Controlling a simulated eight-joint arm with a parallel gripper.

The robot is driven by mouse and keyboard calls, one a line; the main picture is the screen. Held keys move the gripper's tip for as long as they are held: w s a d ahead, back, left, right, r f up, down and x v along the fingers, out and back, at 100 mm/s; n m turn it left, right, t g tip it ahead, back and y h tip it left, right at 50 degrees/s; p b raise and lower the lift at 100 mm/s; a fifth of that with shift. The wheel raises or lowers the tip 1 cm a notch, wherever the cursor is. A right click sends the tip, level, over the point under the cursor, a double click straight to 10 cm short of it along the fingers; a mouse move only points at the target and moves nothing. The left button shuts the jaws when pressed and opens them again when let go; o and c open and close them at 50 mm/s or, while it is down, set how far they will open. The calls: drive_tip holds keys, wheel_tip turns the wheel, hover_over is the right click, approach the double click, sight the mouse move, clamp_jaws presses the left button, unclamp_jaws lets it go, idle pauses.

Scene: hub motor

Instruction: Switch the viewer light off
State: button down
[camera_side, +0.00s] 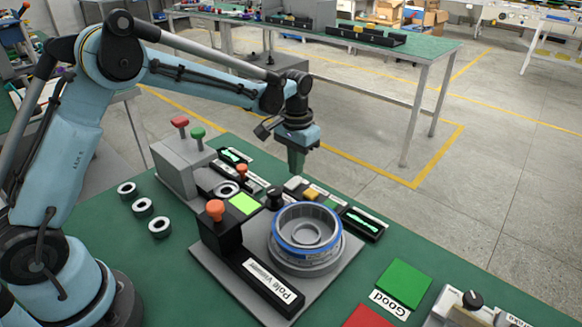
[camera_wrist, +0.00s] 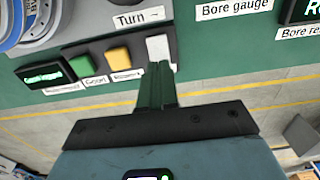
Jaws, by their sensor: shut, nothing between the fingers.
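The pole viewer (camera_side: 258,271) is a dark box with an orange knob (camera_side: 216,210) on a post and a label on its front. A bright yellow-green lit panel (camera_side: 244,204) shows behind its post. A small button panel behind the hub motor (camera_side: 306,228) carries a white button (camera_wrist: 158,47), a yellow button (camera_wrist: 118,58) and a green button (camera_wrist: 78,65). My gripper (camera_wrist: 158,68) is shut and empty, pointing down, its tips at the near edge of the white button in the wrist view. I cannot tell whether they touch it. In the side view, my gripper (camera_side: 297,172) is above the panel's far end.
A lit green readout (camera_wrist: 44,75) sits beside the buttons. A grey block with red and green knobs (camera_side: 186,165) stands at the left, near several dark rings (camera_side: 143,207). Green (camera_side: 403,283) and red (camera_side: 367,317) pads lie in front. Open floor lies beyond the bench.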

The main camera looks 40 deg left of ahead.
sight(295, 181)
drive_tip(key=shift+f, duration=1.15)
idle(0.9)
drive_tip(key=shift+r, duration=3.55)
drive_tip(key=s+r+t, duration=0.3)
drive_tip(key=s+r, duration=0.4)
drive_tip(key=s, duration=0.2)
drive_tip(key=s+a+f+t, duration=0.1)
drive_tip(key=s+t, duration=0.3)
drive_tip(key=s, duration=0.6)
drive_tip(key=shift+s+f, duration=0.4)
drive_tip(key=shift+f, duration=0.2)
